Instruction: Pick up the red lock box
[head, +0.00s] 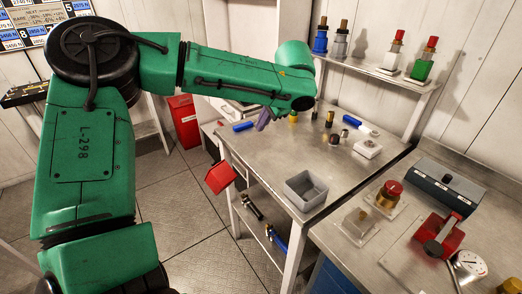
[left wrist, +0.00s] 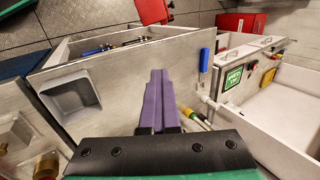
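A small red box (head: 220,177), which looks like the red lock box, sits tilted at the left side of the metal table, below the level of its top. I cannot tell what holds it there. It also shows cut off at the top edge of the left wrist view (left wrist: 153,10). My left gripper (head: 262,120) is over the back left part of the table, above and to the right of the red box and apart from it. Its purple fingers (left wrist: 160,98) look shut together in the left wrist view, with nothing between them. My right gripper is not in view.
A taller red container (head: 184,121) stands behind on the left. Floor left of the table is clear.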

